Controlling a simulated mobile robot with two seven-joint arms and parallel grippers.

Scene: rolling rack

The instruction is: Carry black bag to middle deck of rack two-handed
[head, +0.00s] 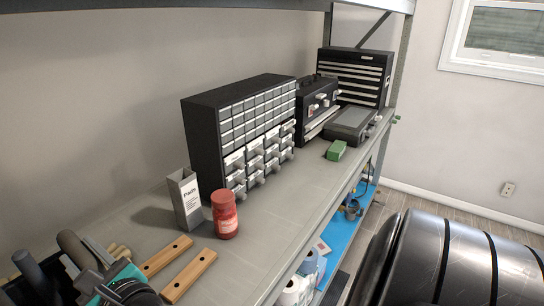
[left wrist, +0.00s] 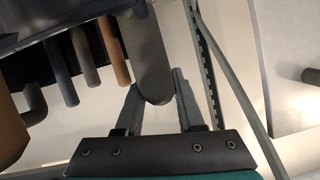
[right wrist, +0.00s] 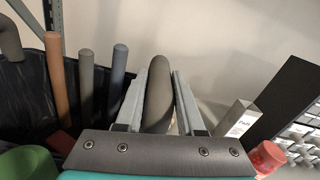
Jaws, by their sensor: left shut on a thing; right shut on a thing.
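The black bag (right wrist: 30,95) holds several tool handles in grey, orange-brown and blue. Its thick grey carrying handle (right wrist: 158,95) rises between the fingers of my right gripper (right wrist: 158,76), which are shut on it. My right gripper (head: 100,265) is also at the lower left of the head view, beside the handle (head: 76,250). In the left wrist view, my left gripper (left wrist: 157,84) is shut on a thick grey handle (left wrist: 148,60) of the bag. I cannot make out the left gripper in the head view. The bag's underside is hidden.
Right of the bag on the grey deck (head: 275,215) are wooden bars (head: 190,275), a red jar (head: 224,215) and an upright box (head: 184,198). Behind stand a drawer cabinet (head: 195,140) and black toolboxes (head: 355,75). A blue lower deck (head: 340,235) shows. A large black cylinder (head: 470,255) is at right.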

